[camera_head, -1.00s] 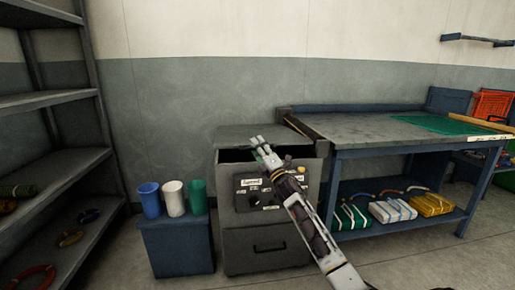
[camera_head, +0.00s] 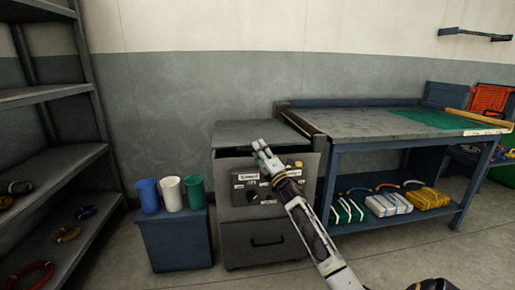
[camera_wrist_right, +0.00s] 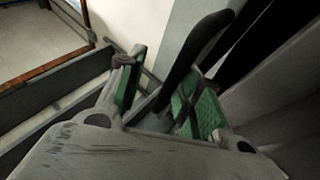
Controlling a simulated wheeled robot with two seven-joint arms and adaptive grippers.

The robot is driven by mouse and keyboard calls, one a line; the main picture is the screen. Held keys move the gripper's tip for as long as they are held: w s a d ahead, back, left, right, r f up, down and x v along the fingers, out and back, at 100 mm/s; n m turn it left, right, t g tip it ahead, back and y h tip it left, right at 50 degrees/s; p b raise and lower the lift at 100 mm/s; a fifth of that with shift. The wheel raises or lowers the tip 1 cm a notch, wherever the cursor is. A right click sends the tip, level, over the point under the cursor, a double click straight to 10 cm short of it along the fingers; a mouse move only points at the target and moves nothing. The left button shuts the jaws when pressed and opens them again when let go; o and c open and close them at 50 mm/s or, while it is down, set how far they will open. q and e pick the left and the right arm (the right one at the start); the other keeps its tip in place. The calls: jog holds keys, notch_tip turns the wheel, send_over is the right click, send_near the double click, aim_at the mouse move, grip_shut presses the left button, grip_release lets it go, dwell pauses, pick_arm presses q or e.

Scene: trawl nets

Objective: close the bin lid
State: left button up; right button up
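The bin (camera_head: 232,241) is a grey cabinet left of the workbench. Its labelled upper front flap, the lid (camera_head: 225,185), leans outward, with a narrow dark gap between its upper edge and the cabinet top. My right gripper (camera_head: 260,150) is at the lid's upper edge, covering part of the gap; I cannot tell whether it touches. In the right wrist view the right gripper (camera_wrist_right: 165,95) has its green-padded fingers apart, with a dark bar showing between them. The bar's identity is unclear. My left gripper is not in view.
A blue box (camera_head: 175,245) with blue, white and green cups (camera_head: 171,193) stands left of the bin. Dark shelving (camera_head: 45,160) fills the far left. The workbench (camera_head: 365,124) stands close on the right, with net bundles (camera_head: 388,205) on its lower shelf.

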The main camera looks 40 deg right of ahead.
jog(key=s+d+f, duration=0.2)
jog(key=s+f, duration=0.3)
jog(key=f, duration=0.5)
jog(key=shift+s+d+f, duration=0.15)
jog(key=shift+f, duration=0.15)
dwell(1.6)
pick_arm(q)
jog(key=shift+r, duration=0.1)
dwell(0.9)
